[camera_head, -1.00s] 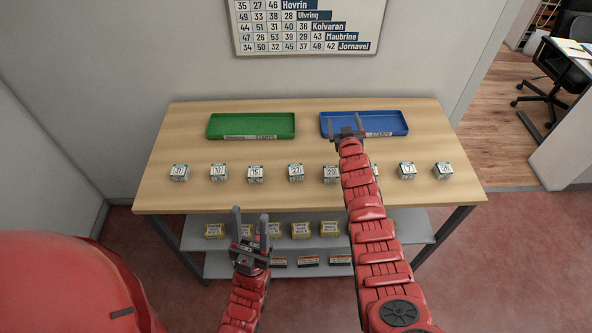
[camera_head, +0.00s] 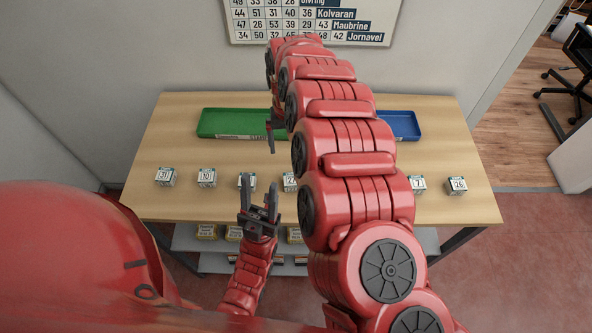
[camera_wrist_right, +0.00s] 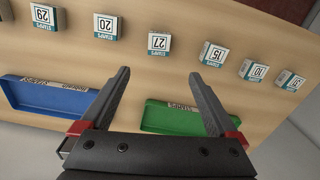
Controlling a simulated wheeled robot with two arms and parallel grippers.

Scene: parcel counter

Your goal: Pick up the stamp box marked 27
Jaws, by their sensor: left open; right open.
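The stamp box marked 27 (camera_head: 290,182) stands in the row on the counter, partly hidden by my right arm in the head view. In the right wrist view the box marked 27 (camera_wrist_right: 159,43) is a small white cube with a teal edge, upright and clear of the fingers. My right gripper (camera_wrist_right: 159,74) is open and empty; the box lies beyond its fingertips, roughly centred between them. In the head view my right gripper is mostly hidden by its arm. My left gripper (camera_head: 259,189) is open and empty at the counter's front edge, below box 15.
Boxes marked 15 (camera_wrist_right: 213,54) and 20 (camera_wrist_right: 107,27) flank box 27 with gaps. A green tray (camera_head: 225,122) and a blue tray (camera_head: 405,125) lie behind the row. A lower shelf (camera_head: 190,240) holds more boxes. A number chart (camera_head: 250,25) hangs on the wall.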

